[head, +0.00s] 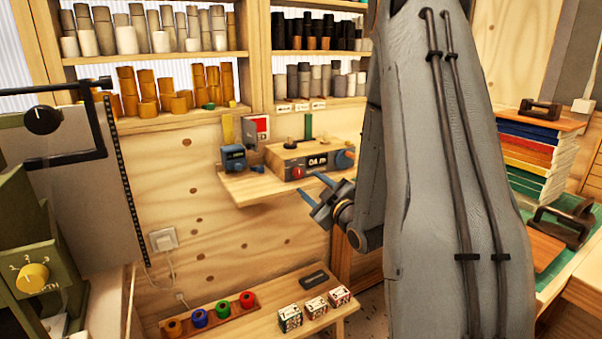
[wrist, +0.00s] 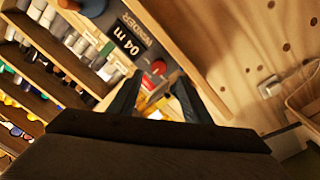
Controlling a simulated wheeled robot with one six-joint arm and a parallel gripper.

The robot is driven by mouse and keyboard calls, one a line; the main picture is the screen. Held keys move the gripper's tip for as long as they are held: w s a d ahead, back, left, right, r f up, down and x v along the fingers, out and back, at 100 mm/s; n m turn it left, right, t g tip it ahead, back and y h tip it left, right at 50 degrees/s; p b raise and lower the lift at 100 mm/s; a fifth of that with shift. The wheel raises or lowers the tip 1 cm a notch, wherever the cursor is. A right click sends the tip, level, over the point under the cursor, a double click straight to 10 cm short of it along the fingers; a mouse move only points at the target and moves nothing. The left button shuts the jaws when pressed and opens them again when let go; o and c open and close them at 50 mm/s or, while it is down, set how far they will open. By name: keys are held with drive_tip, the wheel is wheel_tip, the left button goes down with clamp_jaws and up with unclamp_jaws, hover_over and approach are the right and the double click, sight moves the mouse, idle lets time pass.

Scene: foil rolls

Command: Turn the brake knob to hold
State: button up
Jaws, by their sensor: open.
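The winder (head: 283,155) is a wooden box with a dark front panel on a small wall shelf. Its panel shows "04 m" and a small red knob (head: 298,172); which way the knob points is too small to tell. A blue wheel or crank (head: 345,159) is on its right end. In the wrist view the winder's display (wrist: 130,38) and the red knob (wrist: 158,67) lie beyond the fingertips. My gripper (head: 318,191) is open and empty, below and in front of the winder, apart from the knob. In the wrist view its two fingers (wrist: 157,84) stand apart with the knob roughly between and beyond them.
A small blue device (head: 233,158) stands left of the winder on the shelf (head: 250,188). Below, a bench holds coloured rolls (head: 210,317) and patterned boxes (head: 315,306). A green machine with a yellow knob (head: 33,277) is at left. Plywood wall stands behind.

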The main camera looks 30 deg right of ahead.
sight(299, 173)
drive_tip(key=shift+w+r+p, duration=0.1)
drive_tip(key=shift+w+p, duration=1)
drive_tip(key=shift+w, duration=2.75)
drive_tip(key=c, duration=1)
drive_tip(key=shift+c, duration=0.2)
drive_tip(key=shift+m, duration=0.4)
drive_tip(key=m+b, duration=0.1)
drive_tip(key=m, duration=0.3)
drive_tip(key=shift+d+m, duration=0.1)
drive_tip(key=shift+m, duration=0.3)
drive_tip(key=m, duration=0.6)
drive_tip(key=shift+r, duration=0.1)
